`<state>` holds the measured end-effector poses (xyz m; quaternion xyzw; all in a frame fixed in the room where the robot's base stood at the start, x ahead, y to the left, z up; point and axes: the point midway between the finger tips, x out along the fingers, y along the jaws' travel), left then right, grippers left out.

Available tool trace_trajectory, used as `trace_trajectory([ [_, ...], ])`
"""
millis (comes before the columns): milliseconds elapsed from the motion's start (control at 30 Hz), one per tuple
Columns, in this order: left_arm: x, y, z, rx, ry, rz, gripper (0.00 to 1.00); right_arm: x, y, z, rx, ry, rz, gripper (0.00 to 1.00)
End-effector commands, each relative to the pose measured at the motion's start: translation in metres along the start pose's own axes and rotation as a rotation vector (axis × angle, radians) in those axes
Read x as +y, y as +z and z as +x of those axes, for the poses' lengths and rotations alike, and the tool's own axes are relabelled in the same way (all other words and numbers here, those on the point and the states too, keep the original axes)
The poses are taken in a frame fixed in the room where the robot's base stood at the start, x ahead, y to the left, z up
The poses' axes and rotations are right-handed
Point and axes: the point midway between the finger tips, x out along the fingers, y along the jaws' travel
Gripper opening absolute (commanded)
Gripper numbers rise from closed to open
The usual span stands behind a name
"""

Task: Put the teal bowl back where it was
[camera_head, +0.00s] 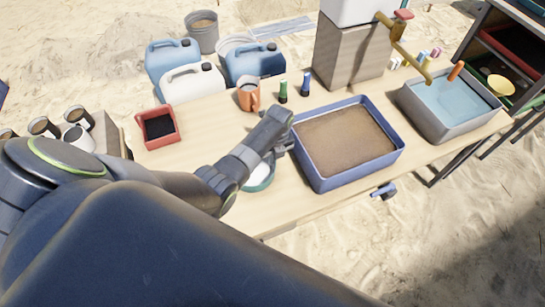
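A teal bowl (259,181) with a pale inside sits at the front of the wooden table, left of the blue sand tray. My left arm reaches in from the left and partly covers the bowl. My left gripper (281,149) is at the bowl's far right side, close to its rim. Its fingers are small and partly hidden, so I cannot tell whether they touch or grip the bowl. My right gripper is not in view.
The blue tray (313,173) of sand is close on the gripper's right. A grey water basin (437,131) stands farther right. An orange mug (248,104), green (283,97) and blue (306,90) markers, and a red bin (171,138) stand behind and left. Bare tabletop (205,130) lies between bin and mug.

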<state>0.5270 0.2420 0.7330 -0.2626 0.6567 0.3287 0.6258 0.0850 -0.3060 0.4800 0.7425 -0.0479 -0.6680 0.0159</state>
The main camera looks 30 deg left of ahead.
Motion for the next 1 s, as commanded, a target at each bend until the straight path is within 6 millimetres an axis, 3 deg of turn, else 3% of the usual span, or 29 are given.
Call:
trace_trajectory([
  [233, -0.001, 0.000, 0.004, 0.000, 0.000, 0.000, 0.00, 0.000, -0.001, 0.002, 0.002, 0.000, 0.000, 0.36],
  [400, 0.000, 0.000, 0.003, 0.000, 0.000, 0.000, 0.23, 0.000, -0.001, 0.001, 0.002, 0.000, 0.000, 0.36],
  [433, 0.000, 0.000, 0.003, 0.000, 0.000, 0.000, 0.24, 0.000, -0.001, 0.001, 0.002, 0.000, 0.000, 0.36],
  [733, 0.000, 0.000, -0.001, 0.000, -0.001, 0.000, 0.24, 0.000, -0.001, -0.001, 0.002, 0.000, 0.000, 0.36],
  [867, -0.001, 0.000, -0.012, -0.001, -0.002, 0.000, 0.24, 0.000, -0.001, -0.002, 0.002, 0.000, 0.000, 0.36],
  [1000, -0.001, 0.001, -0.036, -0.003, -0.004, 0.000, 0.24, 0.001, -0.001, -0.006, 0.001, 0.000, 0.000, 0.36],
])
